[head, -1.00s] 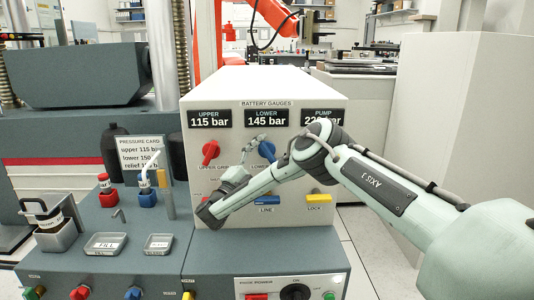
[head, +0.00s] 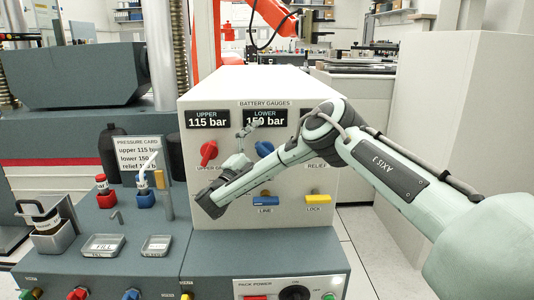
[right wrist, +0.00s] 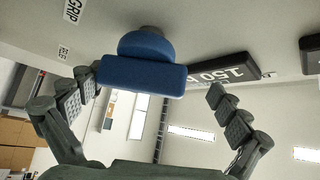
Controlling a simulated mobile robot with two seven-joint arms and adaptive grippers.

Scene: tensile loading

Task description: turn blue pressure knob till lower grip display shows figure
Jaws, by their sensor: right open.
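The blue pressure knob (head: 264,149) is on the front panel, below the lower grip display (head: 265,118), which reads 150 bar. In the right wrist view the blue knob (right wrist: 143,72) has a round base and a straight bar. My right gripper (head: 249,132) is in front of the panel, just left of the knob in the head view. The pressure card (head: 139,152) lists lower 150. My left gripper is not in view.
The upper display (head: 208,118) reads 115 bar, above a red knob (head: 208,152). My right arm covers the pump display. A blue line handle (head: 265,201) and a yellow lock handle (head: 318,199) sit lower on the panel. Small trays and bottles stand at left.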

